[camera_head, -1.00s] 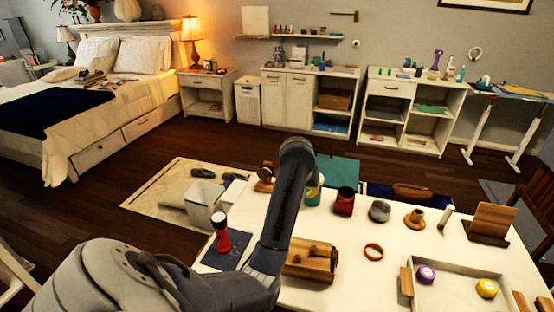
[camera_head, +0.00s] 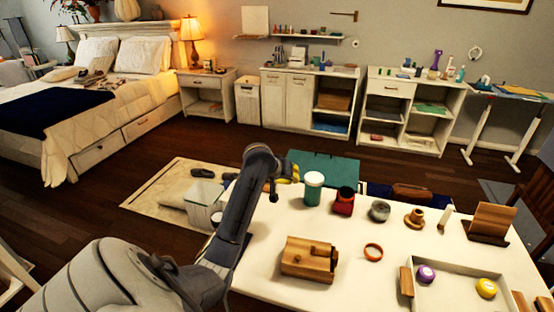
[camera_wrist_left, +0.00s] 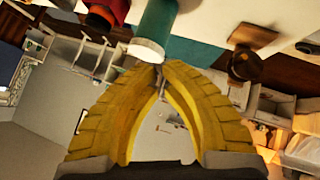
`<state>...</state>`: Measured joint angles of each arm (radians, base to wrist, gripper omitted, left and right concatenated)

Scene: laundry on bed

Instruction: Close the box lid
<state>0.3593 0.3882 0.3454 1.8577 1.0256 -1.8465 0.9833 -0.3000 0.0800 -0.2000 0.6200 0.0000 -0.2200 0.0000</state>
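A small wooden box (camera_head: 306,262) stands on the white table in the head view. Small wooden parts show at its top right; I cannot tell the lid's exact position. My left gripper (camera_head: 292,173) has yellow fingers and is beyond the box, by the table's far edge, just left of a green jar with a white lid (camera_head: 314,190). In the left wrist view the fingertips (camera_wrist_left: 160,66) meet with nothing visible between them, close to the jar's white lid (camera_wrist_left: 147,50). The right gripper is in neither view.
A red jar (camera_head: 344,202), grey bowl (camera_head: 379,211), wooden candle holder (camera_head: 414,219) and wooden stand (camera_head: 490,222) line the table's far side. A brown ring (camera_head: 373,252) lies right of the box. A tray (camera_head: 450,299) is at the front right.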

